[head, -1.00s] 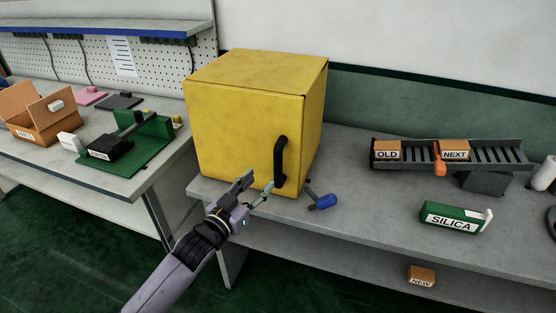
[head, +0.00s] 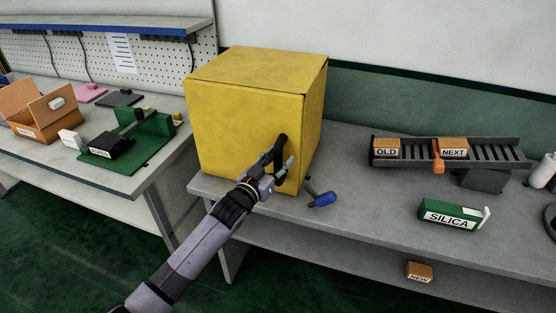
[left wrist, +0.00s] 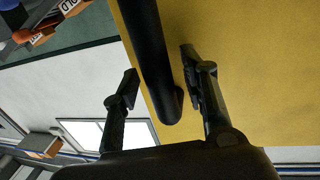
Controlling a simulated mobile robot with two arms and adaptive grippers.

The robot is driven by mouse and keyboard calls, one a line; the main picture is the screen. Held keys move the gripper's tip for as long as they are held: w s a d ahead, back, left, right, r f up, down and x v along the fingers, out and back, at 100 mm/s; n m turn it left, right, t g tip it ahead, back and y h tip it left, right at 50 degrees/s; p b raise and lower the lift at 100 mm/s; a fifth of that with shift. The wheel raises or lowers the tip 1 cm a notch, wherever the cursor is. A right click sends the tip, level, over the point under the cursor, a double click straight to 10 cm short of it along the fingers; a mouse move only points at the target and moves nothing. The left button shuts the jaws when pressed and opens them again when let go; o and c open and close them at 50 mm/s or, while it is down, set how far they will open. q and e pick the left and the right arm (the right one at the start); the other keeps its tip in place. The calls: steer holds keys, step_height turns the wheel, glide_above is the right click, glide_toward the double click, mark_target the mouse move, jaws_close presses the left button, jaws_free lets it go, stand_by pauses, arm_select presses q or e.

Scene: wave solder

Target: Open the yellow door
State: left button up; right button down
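The yellow box (head: 235,120) stands on the grey bench with its door face towards me, and the door looks shut. A black vertical handle (head: 281,150) sits near the right edge of that face. My left gripper (head: 279,164) is at the lower part of the handle. In the left wrist view, the black handle (left wrist: 152,60) runs between the two spread fingers of the gripper (left wrist: 158,92), with a gap on each side. The yellow face (left wrist: 255,70) lies behind the right finger. My right gripper is not in view.
A blue-handled tool (head: 322,199) lies just right of the box. A green SILICA box (head: 450,216) and a rack (head: 510,152) with OLD and NEXT boxes stand farther right. A second bench (head: 165,165) is at left.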

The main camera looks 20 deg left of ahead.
arm_select(q)
jaws_close()
stand_by(0.7)
